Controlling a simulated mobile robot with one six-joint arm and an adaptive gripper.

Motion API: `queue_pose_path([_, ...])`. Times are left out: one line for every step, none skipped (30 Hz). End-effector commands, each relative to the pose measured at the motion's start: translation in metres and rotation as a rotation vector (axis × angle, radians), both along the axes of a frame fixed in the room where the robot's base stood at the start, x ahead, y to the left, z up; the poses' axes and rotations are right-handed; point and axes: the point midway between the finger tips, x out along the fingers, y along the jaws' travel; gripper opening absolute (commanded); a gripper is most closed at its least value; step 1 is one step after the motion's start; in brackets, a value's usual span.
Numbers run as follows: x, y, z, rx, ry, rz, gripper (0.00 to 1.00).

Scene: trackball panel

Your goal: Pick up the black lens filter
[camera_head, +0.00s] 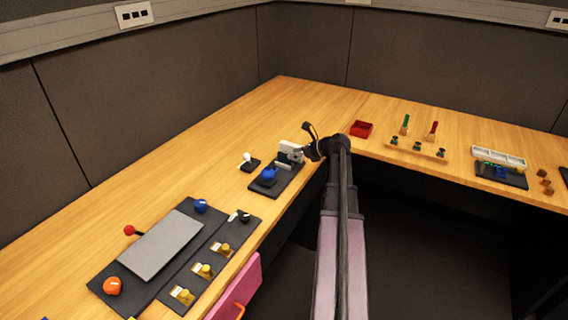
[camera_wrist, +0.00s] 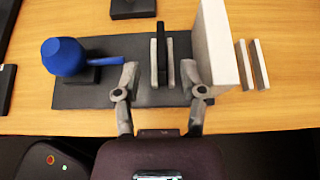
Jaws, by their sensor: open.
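The black lens filter (camera_wrist: 161,42) appears in the wrist view as a thin dark upright piece, seen nearly edge-on. It stands between two thin grey uprights (camera_wrist: 154,64) on a dark base plate (camera_wrist: 100,97). My gripper (camera_wrist: 159,70) is open and empty, with one finger on each side of the filter and its uprights. A gap shows on both sides. In the head view my gripper (camera_head: 309,140) is by the white block, and I cannot make out the filter there.
A white block (camera_wrist: 214,45) stands close to the right finger, with thin pale slats (camera_wrist: 252,65) beyond it. A blue rounded part (camera_wrist: 65,56) with a lever is at left on the plate. A red tray (camera_head: 361,129) sits farther along the desk.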

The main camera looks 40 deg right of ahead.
Motion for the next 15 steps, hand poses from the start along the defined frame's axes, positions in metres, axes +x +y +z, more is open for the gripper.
queue_pose_path([0.000,0.000,0.000,0.000,0.000,0.000,0.53])
queue_pose_path([0.000,0.000,0.000,0.000,0.000,0.000,0.53])
queue_pose_path([0.000,0.000,0.000,0.000,0.000,0.000,0.53])
queue_pose_path([0.000,0.000,0.000,0.000,0.000,0.000,0.53])
queue_pose_path([0.000,0.000,0.000,0.000,0.000,0.000,0.53])
queue_pose_path([0.000,0.000,0.000,0.000,0.000,0.000,0.53])
queue_pose_path([0.000,0.000,0.000,0.000,0.000,0.000,0.53])
queue_pose_path([0.000,0.000,0.000,0.000,0.000,0.000,0.53])
queue_pose_path([0.001,0.000,-0.001,0.000,0.000,0.000,0.53])
queue_pose_path([0.002,0.000,-0.001,0.000,0.000,0.000,0.53])
queue_pose_path([0.003,0.001,-0.002,0.000,0.000,0.000,0.53])
queue_pose_path([0.005,0.001,-0.004,0.000,0.000,0.001,0.53])
queue_pose_path([0.007,0.002,-0.005,0.000,0.000,0.001,0.53])
queue_pose_path([0.009,0.003,-0.007,0.000,0.000,0.001,0.53])
queue_pose_path([0.012,0.004,-0.009,0.000,0.000,0.001,0.53])
